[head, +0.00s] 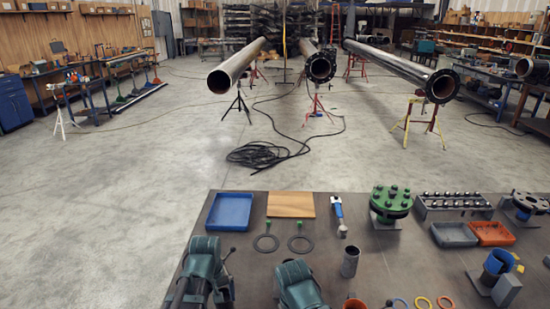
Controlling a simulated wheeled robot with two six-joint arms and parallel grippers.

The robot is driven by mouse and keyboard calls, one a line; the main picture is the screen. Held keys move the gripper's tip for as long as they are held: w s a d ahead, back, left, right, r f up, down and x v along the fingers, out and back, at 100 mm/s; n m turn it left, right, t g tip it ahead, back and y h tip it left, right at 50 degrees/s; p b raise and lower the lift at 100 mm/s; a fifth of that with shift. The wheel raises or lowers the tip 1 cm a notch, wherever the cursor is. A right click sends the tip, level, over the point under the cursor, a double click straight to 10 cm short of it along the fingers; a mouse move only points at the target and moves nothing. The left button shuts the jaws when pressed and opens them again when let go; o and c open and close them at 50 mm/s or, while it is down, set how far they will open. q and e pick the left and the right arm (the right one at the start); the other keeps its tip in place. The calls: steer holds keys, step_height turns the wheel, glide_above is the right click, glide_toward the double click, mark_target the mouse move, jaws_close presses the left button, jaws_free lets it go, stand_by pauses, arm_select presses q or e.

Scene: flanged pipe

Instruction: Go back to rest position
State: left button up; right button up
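Neither of my grippers shows in the head view, and no arm link of mine can be made out with certainty. The grey workbench (375,262) fills the lower right of the view. Two teal machine-like bodies (205,262), (298,287) that look like vises stand at its near left, cut off by the bottom edge. Three long pipes rest on stands beyond the bench: a plain-ended pipe (237,65), a flanged pipe (320,66) and another flanged pipe (400,66).
The bench carries a blue tray (229,211), a wooden board (291,205), a green flange assembly (391,201), a bolt rack (453,206), two rings (266,243) and a blue-handled tool (338,214). Black cable (262,155) lies coiled on the floor. The floor (100,210) at left is clear.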

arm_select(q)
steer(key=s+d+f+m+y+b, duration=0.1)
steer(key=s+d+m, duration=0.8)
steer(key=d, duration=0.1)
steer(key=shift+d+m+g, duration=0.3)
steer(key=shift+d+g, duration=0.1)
